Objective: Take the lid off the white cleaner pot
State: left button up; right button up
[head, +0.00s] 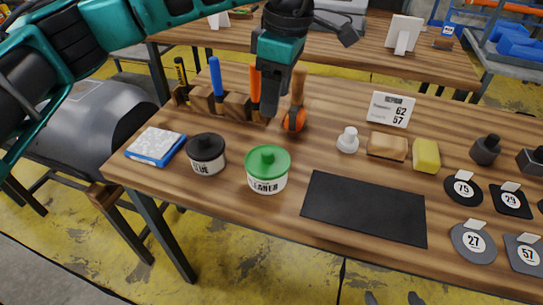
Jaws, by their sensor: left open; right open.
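The white cleaner pot (266,184) stands upright on the wooden table, left of the black mat, with its label partly readable. My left gripper (271,108) points down in front of the tool rack, above and behind the pot, apart from the lid. It is open and nothing shows in it; its fingers overlap in this view. My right gripper (393,298) shows only as two dark, separated tips at the bottom edge, in front of the table, open and empty.
A wooden rack (203,101) with several tools is behind. A black mat (365,207) lies to the right. A white nozzle-like piece (348,141), sponges and a blue-white packet (156,146) lie around.

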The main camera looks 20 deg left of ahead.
pick_arm(q)
send_over(268, 152)
jog(key=f, duration=0.7)
jog(key=shift+w+d+f, duration=0.1)
jog(key=shift+w+d, duration=0.15)
jog(key=shift+w, duration=0.1)
jog(key=f, duration=0.5)
jog(key=shift+s+a, duration=0.25)
jog(key=shift+s, duration=0.1)
grip_shut()
